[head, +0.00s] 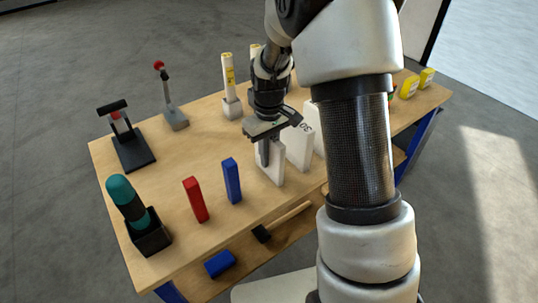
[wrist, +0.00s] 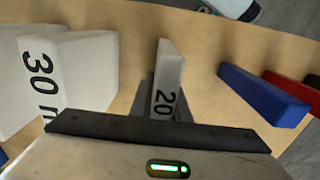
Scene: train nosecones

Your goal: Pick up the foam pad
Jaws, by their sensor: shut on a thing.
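The foam pad is a thin white upright block marked "20" (wrist: 168,65), seen between the fingers in the wrist view. In the head view the pad (head: 274,172) stands near the table's front edge, partly hidden by my gripper (head: 265,153). My gripper points down and is shut on the pad. The pad's lower end looks to be at the table top; I cannot tell whether it touches. A thicker white block marked "30" (wrist: 75,70) stands beside it, apart from it; it also shows in the head view (head: 299,148).
A blue block (head: 232,181) and a red block (head: 195,200) stand left of the pad. A teal-handled tool in a black holder (head: 150,238) is at the near left. Black and red-knobbed stands are farther back. A hammer (head: 285,221) lies on the lower shelf.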

